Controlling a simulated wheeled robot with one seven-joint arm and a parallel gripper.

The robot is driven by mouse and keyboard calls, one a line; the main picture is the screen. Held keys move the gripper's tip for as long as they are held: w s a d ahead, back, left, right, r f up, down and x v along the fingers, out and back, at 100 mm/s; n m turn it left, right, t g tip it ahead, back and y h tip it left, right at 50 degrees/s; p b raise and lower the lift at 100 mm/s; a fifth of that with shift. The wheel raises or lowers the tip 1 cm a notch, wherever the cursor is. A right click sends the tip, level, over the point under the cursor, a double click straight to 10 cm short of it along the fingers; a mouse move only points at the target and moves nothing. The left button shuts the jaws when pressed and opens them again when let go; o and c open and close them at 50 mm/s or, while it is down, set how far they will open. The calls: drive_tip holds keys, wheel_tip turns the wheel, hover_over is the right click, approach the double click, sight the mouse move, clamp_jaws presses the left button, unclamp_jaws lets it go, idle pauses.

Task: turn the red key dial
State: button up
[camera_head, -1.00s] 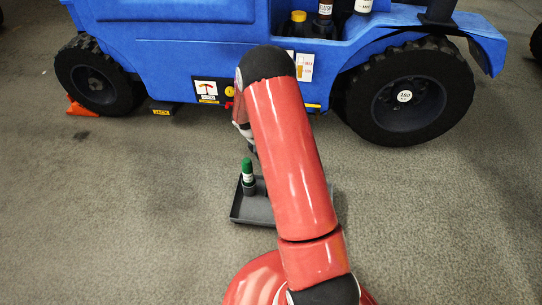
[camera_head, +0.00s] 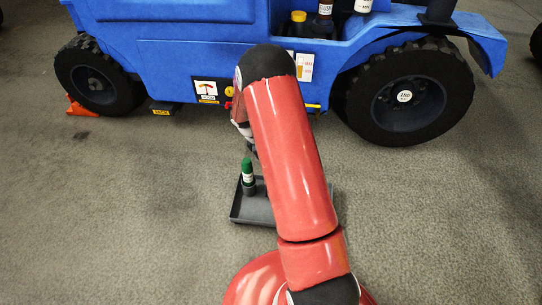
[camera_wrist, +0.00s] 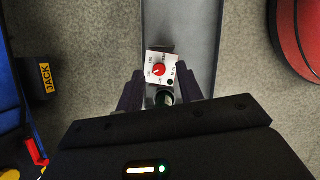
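I cannot tell whether a finger touches the panel. A dark green round thing (camera_wrist: 165,97) shows in the gap. A small red part (camera_head: 228,105) shows on the blue vehicle beside my wrist.
A blue vehicle (camera_head: 180,55) with black wheels (camera_head: 410,95) stands close ahead. A grey tray (camera_head: 255,212) with a green-capped bottle (camera_head: 248,175) lies on the floor below my arm. An orange wedge (camera_head: 80,108) lies by the left wheel. The carpet around is clear.

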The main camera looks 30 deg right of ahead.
drive_tip(key=v, duration=0.7)
drive_tip(key=shift+p, duration=0.35)
drive_tip(key=shift+r, duration=0.15)
